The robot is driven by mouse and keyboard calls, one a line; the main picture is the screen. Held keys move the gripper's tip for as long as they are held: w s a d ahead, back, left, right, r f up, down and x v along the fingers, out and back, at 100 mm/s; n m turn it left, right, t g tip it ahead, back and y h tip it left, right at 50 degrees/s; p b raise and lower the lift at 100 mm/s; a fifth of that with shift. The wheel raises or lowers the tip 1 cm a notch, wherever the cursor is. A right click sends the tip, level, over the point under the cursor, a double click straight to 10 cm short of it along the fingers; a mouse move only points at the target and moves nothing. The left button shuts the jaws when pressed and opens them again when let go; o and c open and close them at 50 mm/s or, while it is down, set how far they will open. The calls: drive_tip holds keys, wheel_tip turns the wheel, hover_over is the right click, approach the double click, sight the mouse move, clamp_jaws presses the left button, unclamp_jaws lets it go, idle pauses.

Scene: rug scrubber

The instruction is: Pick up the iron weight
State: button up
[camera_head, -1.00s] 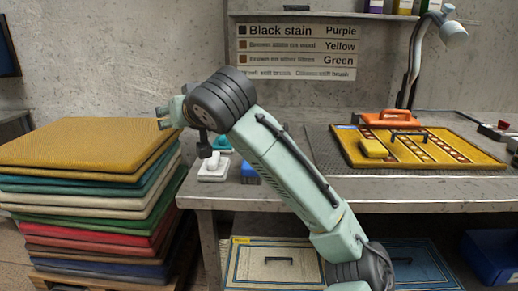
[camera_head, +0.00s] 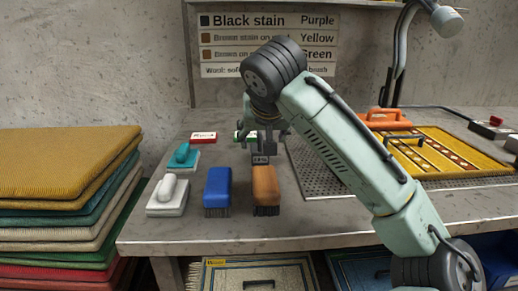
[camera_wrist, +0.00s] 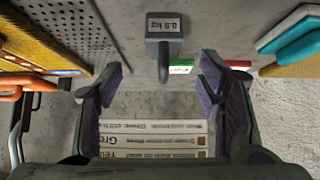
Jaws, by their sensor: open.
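The iron weight is a small dark grey block with a pale label reading about 0.8 kg. In the head view the weight (camera_head: 261,159) stands on the workbench behind the brown brush, directly below my gripper (camera_head: 264,137), which points down. In the wrist view the weight (camera_wrist: 164,26) is at the top centre, with its grey handle reaching toward the space between my fingers. My gripper (camera_wrist: 158,82) is open there, one finger on each side, with nothing between them. My arm hides part of the area behind the weight in the head view.
On the workbench (camera_head: 310,232), a blue brush (camera_head: 217,190), a brown brush (camera_head: 265,190), a white scrubber (camera_head: 167,195) and a teal one (camera_head: 184,157) stand left and in front. A red-labelled block (camera_head: 203,137) lies behind. A yellow rug (camera_head: 460,150) lies right; stacked rugs (camera_head: 55,185) stand left.

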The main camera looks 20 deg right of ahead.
sight(260, 143)
drive_tip(key=x, duration=0.8)
drive_tip(key=shift+w+a+f+p, duration=0.1)
drive_tip(key=shift+w+f+p, duration=0.05)
drive_tip(key=shift+w+p, duration=0.2)
drive_tip(key=shift+s, duration=0.1)
drive_tip(key=shift+c, duration=0.5)
clamp_jaws()
